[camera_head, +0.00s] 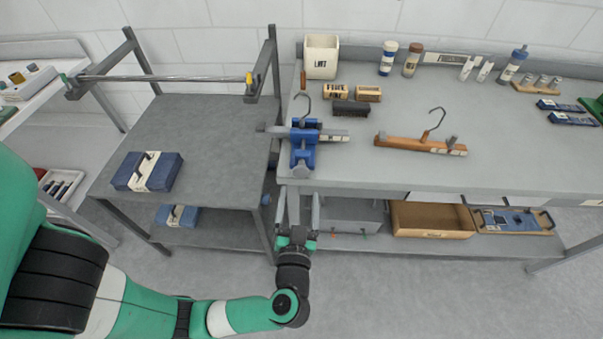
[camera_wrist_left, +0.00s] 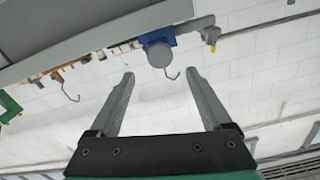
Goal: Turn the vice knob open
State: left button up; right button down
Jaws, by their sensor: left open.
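A blue vice (camera_head: 303,148) stands at the front left edge of the grey workbench (camera_head: 355,170). A grey bar-like part lies across its top, and a wire hook rises behind it. In the left wrist view the vice (camera_wrist_left: 159,38) shows its round grey knob (camera_wrist_left: 159,55) facing the camera. My left gripper (camera_head: 297,197) is open and empty, in front of the bench edge and just below the vice. In the left wrist view the knob appears beyond the gap between its fingertips (camera_wrist_left: 159,76), apart from both fingers. My right gripper is out of view.
A wooden hanger (camera_head: 415,145) with a hook lies right of the vice. A grey cart (camera_head: 220,120) with a blue bundle (camera_head: 147,171) stands left. A brown box (camera_head: 432,218) sits on the bench's lower shelf. The bench top's right front is clear.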

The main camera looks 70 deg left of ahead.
aim_at(301, 173)
pick_arm(q)
jog(key=b+x, duration=0.2)
jog(key=x, duration=0.6)
jog(key=shift+a+f, duration=0.1)
jog(key=shift+f, duration=0.1)
jog(key=shift+w+a+r+b, duration=0.1)
jog(key=shift+a+b, duration=0.15)
jog(key=shift+b, duration=0.05)
